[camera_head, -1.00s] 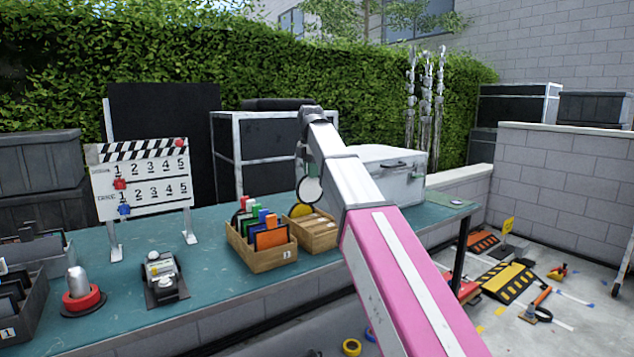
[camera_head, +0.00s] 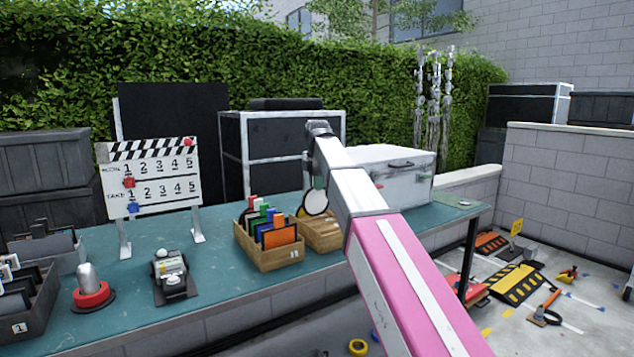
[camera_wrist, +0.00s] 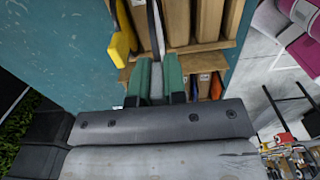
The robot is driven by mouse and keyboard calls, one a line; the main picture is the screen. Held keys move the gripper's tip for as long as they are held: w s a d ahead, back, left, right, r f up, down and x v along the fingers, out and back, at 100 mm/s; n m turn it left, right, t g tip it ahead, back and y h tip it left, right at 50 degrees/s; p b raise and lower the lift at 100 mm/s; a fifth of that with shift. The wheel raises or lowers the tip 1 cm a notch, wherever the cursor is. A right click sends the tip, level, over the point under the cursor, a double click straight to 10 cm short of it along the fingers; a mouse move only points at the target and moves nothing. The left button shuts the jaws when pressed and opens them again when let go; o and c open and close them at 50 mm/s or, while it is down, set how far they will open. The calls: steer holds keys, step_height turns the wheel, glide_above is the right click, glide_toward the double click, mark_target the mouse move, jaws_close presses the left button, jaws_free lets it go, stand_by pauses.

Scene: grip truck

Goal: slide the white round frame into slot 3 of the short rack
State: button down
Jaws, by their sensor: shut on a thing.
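The white round frame (camera_head: 315,202) hangs upright from my gripper (camera_head: 317,180), which is shut on it. In the wrist view, my green gripper fingers (camera_wrist: 157,82) pinch the frame, seen edge-on as a thin strip (camera_wrist: 155,22). The frame is over the light wooden rack (camera_head: 323,238), which looks like the short rack and also shows in the wrist view (camera_wrist: 190,48). The frame's lower edge overlaps the rack's top; I cannot tell whether it is inside a slot. Slot numbers on this rack are not readable. A yellow frame (camera_wrist: 121,42) stands at the rack's left end in the wrist view.
A second wooden rack (camera_head: 272,260) with several coloured frames stands beside it. A slate board (camera_head: 150,180), a small device (camera_head: 170,278), a red-based knob (camera_head: 90,290) and dark racks (camera_head: 30,310) are further left. A silver case (camera_head: 400,175) stands behind my arm.

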mark_target(317, 201)
steer(key=shift+f, duration=3.25)
stand_by(0.7)
steer(key=c, duration=1.1)
jaws_free()
step_height(317, 201, up, 11)
steer(key=shift+f, duration=0.1)
